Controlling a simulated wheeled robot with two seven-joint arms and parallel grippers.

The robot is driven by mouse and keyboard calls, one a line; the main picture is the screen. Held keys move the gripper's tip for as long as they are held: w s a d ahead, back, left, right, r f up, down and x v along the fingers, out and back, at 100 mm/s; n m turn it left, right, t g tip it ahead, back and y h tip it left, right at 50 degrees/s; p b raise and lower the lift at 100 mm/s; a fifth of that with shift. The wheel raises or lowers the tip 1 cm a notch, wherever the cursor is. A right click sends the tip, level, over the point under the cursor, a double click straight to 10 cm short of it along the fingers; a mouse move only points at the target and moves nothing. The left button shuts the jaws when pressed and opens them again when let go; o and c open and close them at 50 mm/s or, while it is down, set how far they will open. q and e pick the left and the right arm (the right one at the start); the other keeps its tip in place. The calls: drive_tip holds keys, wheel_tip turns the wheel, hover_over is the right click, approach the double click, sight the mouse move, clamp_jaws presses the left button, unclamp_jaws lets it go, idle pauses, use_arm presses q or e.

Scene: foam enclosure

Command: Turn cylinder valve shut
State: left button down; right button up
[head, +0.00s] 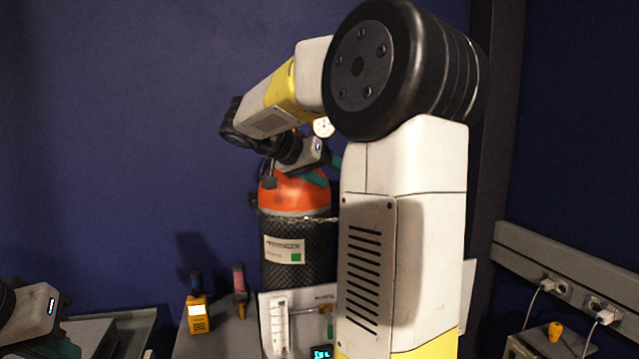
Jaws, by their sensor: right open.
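The gas cylinder (283,274) stands upright in the middle of the head view, with an orange-red shoulder (290,197) and a dark patterned body with a white label. A round white gauge (323,127) shows above its top. My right gripper (327,169) is at the cylinder's top, its teal fingers open just above the shoulder. The gripper and arm cover the valve, so I cannot tell whether the fingers are around it or touching it. My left gripper (60,343) shows only partly at the lower left, well away from the cylinder; its fingers are unclear.
A chain (325,220) runs around the cylinder. A yellow handheld meter (197,315) and a red-topped tool (239,288) stand left of it. A panel with a flow tube (279,326) is in front. Sockets with plugs (548,285) line the right wall. My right arm blocks the centre right.

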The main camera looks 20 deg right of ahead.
drive_tip(key=shift+s+d+f+y, duration=0.3)
drive_tip(key=shift+s+d+f, duration=0.05)
drive_tip(key=shift+s+f, duration=0.25)
drive_tip(key=shift+n, duration=0.3)
